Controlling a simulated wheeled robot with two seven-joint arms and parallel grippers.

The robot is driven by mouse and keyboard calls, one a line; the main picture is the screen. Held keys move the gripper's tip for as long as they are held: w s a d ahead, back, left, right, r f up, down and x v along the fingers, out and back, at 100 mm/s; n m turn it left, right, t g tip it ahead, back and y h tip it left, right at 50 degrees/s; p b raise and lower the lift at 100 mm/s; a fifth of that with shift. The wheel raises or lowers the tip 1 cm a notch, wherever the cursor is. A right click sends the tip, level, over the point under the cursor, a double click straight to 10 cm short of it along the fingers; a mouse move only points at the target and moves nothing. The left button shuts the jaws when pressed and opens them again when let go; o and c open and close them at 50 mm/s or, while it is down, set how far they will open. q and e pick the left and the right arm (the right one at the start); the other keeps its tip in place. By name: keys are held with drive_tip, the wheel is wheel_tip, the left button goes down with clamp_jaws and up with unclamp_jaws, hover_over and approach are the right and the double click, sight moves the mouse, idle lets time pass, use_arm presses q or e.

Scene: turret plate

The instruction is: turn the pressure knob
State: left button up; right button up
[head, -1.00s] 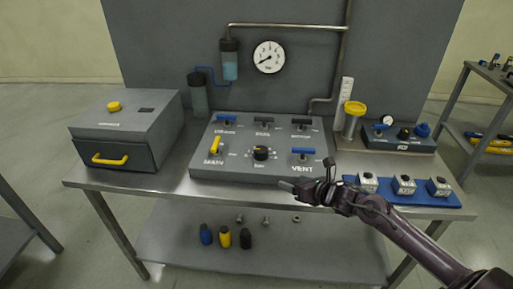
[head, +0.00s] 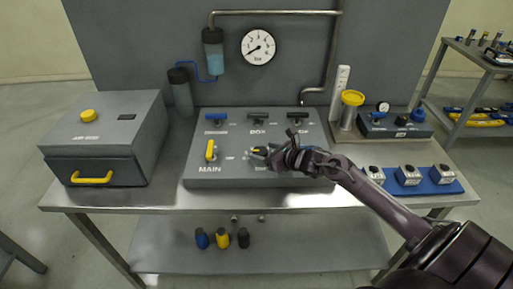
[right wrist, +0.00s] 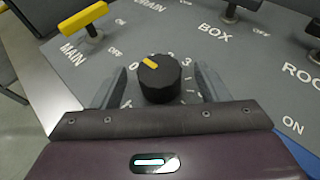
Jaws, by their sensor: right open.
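The pressure knob (right wrist: 158,80) is a black ridged dial with a yellow pointer mark on the grey panel (head: 200,178). In the right wrist view its mark points up and left, with printed numbers around it. My right gripper (head: 262,152) is at the knob, reaching in from the right in the head view and largely hiding it there. In the right wrist view its two fingers stand apart, one on each side of the knob, with gaps visible. The gripper is open and holds nothing. The left gripper is not in view.
The yellow MAIN lever (head: 210,150) stands left of the knob. Blue and black levers (head: 257,115) line the panel's back. A round gauge (head: 258,47) hangs above, its needle at the lower left. A grey drawer box (head: 105,135) stands left; a blue tray (head: 437,187) lies right.

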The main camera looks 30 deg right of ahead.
sight(260, 150)
drive_tip(key=x, duration=0.3)
drive_tip(key=shift+p+x, duration=0.35)
drive_tip(key=shift+x, duration=0.45)
drive_tip(key=shift+a, duration=0.1)
drive_tip(key=shift+c, duration=1.1)
drive_tip(key=c, duration=0.5)
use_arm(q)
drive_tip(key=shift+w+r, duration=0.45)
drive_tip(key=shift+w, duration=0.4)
use_arm(e)
drive_tip(key=shift+f, duration=0.1)
drive_tip(key=shift+c, duration=1.4)
